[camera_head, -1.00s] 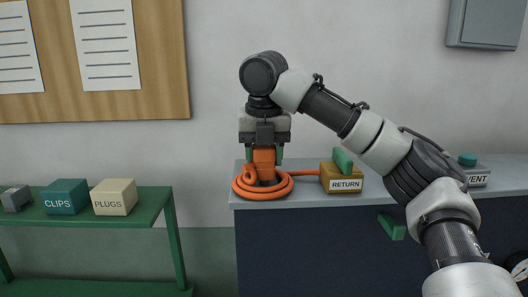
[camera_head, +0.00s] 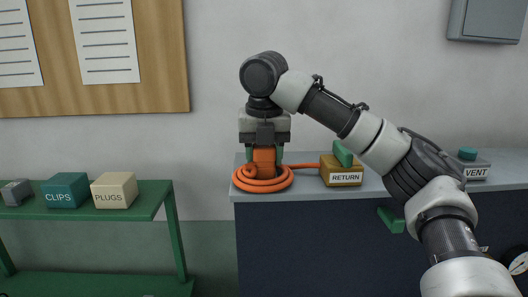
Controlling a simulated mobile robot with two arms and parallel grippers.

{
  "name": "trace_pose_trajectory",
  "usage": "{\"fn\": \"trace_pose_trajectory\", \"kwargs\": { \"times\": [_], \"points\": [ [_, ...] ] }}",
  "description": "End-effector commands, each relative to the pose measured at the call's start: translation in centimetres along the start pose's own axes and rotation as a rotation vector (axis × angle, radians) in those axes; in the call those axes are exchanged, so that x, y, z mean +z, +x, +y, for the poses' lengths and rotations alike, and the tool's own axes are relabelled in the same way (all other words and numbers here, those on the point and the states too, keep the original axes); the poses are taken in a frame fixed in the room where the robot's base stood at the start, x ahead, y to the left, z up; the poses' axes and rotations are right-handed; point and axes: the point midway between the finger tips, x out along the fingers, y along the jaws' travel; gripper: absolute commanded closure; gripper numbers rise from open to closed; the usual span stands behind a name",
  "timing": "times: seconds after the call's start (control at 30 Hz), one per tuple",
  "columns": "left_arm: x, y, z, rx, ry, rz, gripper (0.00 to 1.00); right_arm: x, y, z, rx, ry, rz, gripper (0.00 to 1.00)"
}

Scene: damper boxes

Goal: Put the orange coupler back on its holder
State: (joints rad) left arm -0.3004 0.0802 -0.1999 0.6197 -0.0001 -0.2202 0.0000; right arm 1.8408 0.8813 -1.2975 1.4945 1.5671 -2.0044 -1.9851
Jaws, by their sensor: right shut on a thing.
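The orange coupler (camera_head: 264,158) stands upright on the grey counter at the centre, within the coiled orange hose (camera_head: 262,186). My right gripper (camera_head: 264,140) comes down on it from above and is shut on its top. Green parts show on both sides of the coupler; I cannot tell whether they belong to a holder or to the gripper. The coupler's lower end is partly hidden by the hose coil. My left gripper is not in view.
A yellow RETURN box (camera_head: 345,178) with a green lever stands right of the coil. A grey VENT box (camera_head: 474,170) is partly behind my right arm. A green bracket (camera_head: 390,219) sits on the counter front. Left, a green shelf (camera_head: 100,212) holds CLIPS and PLUGS boxes.

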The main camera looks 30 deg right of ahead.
Motion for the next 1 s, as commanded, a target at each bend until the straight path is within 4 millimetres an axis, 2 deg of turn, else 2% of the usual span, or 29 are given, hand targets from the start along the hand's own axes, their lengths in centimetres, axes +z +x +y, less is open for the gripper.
{"fn": "trace_pose_trajectory", "kwargs": {
  "times": [0.63, 0.67, 0.7, 0.83, 1.0],
  "points": [
    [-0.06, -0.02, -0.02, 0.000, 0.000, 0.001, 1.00, -0.10, 0.29, 0.01, 0.002, 0.000, -0.001, 0.81],
    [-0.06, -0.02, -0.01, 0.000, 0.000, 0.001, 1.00, -0.10, 0.30, 0.01, 0.002, 0.001, -0.001, 0.51],
    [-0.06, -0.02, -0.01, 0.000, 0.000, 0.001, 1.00, -0.10, 0.28, 0.01, 0.002, 0.001, -0.001, 0.45],
    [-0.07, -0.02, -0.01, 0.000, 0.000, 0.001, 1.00, -0.10, 0.30, 0.01, 0.002, 0.001, -0.001, 0.25],
    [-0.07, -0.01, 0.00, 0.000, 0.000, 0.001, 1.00, -0.10, 0.32, 0.01, 0.002, 0.000, -0.001, 0.22]
  ]
}}
